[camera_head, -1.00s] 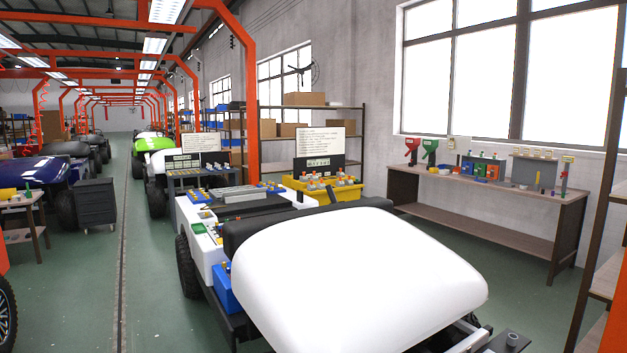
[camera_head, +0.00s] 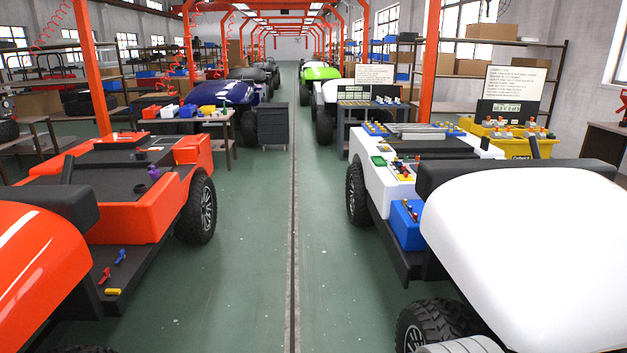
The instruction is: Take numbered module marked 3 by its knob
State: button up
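No module with a readable number 3 shows. Small knobbed pieces (camera_head: 531,129) stand in a yellow bin (camera_head: 488,142) at the right, beyond the white cart (camera_head: 510,240); they are too small to read any marking. More small coloured pieces (camera_head: 404,172) sit on the white cart's rear deck. I cannot tell which piece, if any, is the module marked 3. My gripper is not in view.
An orange cart (camera_head: 120,205) stands at the left and the white cart at the right. A clear green floor aisle (camera_head: 270,230) runs between them. A grey cabinet (camera_head: 273,125) and a table with coloured bins (camera_head: 188,112) stand farther back at the left.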

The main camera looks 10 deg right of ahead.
aim_at(499, 123)
jog(key=i+j, duration=0.3)
jog(key=i, duration=0.2)
jog(key=i+j, duration=0.25)
jog(key=i, duration=0.25)
jog(key=i+j, duration=0.3)
jog(key=i, duration=0.2)
jog(key=i+l, duration=0.15)
jog(key=i, duration=1.3)
jog(key=i+l+z, duration=0.1)
jog(key=i, duration=1.3)
jog(key=i+z, duration=0.1)
jog(key=i, duration=2.75)
jog(key=i+j+z, duration=0.1)
jog(key=i, duration=1.35)
jog(key=i+z, duration=0.1)
jog(key=i, duration=0.6)
jog(key=i+j+z, duration=0.15)
jog(key=i, duration=0.6)
jog(key=i+l+z, duration=0.15)
jog(key=i+z, duration=0.8)
jog(key=i+j+z, duration=0.2)
jog(key=z, duration=0.25)
jog(key=i, duration=0.1)
